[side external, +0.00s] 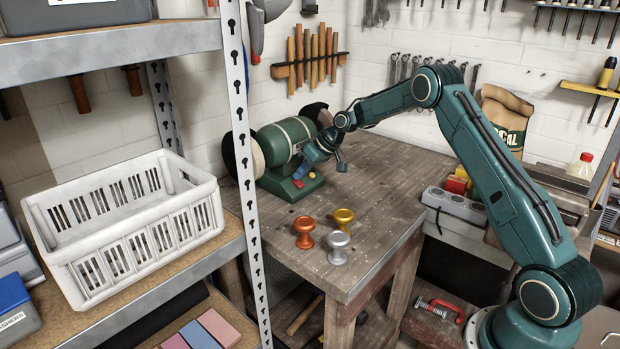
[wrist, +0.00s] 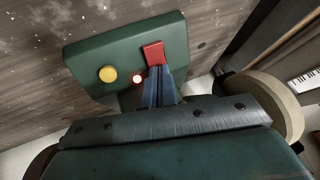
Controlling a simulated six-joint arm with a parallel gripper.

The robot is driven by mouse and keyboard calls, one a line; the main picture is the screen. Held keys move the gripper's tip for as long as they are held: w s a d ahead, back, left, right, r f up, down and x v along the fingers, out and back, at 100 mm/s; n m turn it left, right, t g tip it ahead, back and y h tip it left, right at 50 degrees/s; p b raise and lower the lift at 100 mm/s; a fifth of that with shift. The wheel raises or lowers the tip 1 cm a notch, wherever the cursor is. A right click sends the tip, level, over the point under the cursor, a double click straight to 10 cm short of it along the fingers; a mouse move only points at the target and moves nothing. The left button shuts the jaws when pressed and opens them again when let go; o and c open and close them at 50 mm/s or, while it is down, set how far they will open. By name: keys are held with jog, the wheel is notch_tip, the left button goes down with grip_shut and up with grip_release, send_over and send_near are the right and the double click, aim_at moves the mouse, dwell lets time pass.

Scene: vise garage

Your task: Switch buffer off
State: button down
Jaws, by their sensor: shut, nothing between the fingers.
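The buffer (side external: 284,142) is a green bench machine on the workbench, with a wheel at each end. In the wrist view its green base (wrist: 115,50) carries a red square switch (wrist: 153,53), a round yellow button (wrist: 107,74) and a small red lamp (wrist: 137,79) that glows. My gripper (side external: 301,174) is at the front of the buffer, pointing down at the base. Its blue-grey fingers are together and empty in the wrist view (wrist: 158,70). Their tips are at the edge of the red switch; I cannot tell whether they touch it. They partly hide its lower edge.
An orange knob (side external: 304,232), a gold knob (side external: 343,218) and a silver knob (side external: 338,247) stand on the workbench (side external: 385,195) in front of the buffer. A metal shelf post (side external: 240,165) rises at the left. The bench right of the buffer is clear.

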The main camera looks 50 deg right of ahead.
jog(key=shift+r, duration=0.1)
jog(key=v, duration=0.7)
dwell(0.9)
jog(key=s+a+r+h, duration=0.2)
jog(key=s+a+r, duration=1.2)
jog(key=s+r, duration=0.3)
jog(key=s+a+f, duration=0.1)
jog(key=s+a, duration=0.1)
jog(key=s, duration=1)
jog(key=s+a+f+m+h, duration=0.1)
jog(key=s+a+f, duration=0.1)
jog(key=s, duration=1)
jog(key=shift+s+a+f+g+h, duration=0.25)
jog(key=shift+s+g+h, duration=0.05)
jog(key=shift+s+g, duration=0.1)
